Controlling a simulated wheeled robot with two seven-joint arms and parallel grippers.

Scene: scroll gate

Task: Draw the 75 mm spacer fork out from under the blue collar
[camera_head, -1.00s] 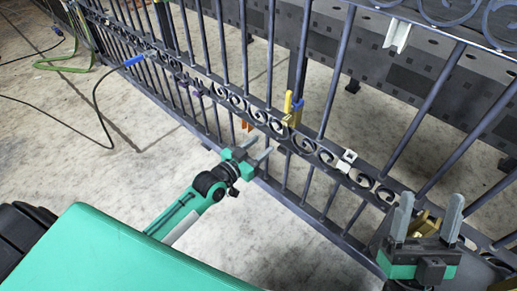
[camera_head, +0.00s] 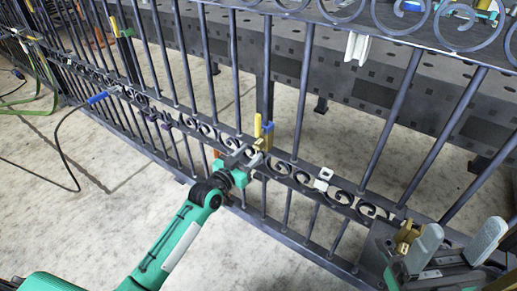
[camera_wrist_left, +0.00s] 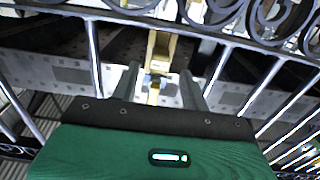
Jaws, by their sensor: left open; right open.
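I cannot tell for sure which part is the 75 mm spacer fork. My left gripper (camera_head: 247,155) is open, with its fingers just in front of and below these pieces. In the left wrist view a yellow part (camera_wrist_left: 158,55) stands between the two open fingers (camera_wrist_left: 158,85), beyond their tips; contact cannot be judged. My right gripper (camera_head: 455,245) is open and empty at the lower right, near a brass-coloured part (camera_head: 406,238) on the gate.
The dark gate (camera_head: 190,60) with vertical bars and scrolls crosses the view. A white clamp (camera_head: 323,179) sits on the scroll band, a white bracket (camera_head: 357,48) higher up. A blue-handled cable (camera_head: 97,98) hangs at left. A dark perforated table stands behind.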

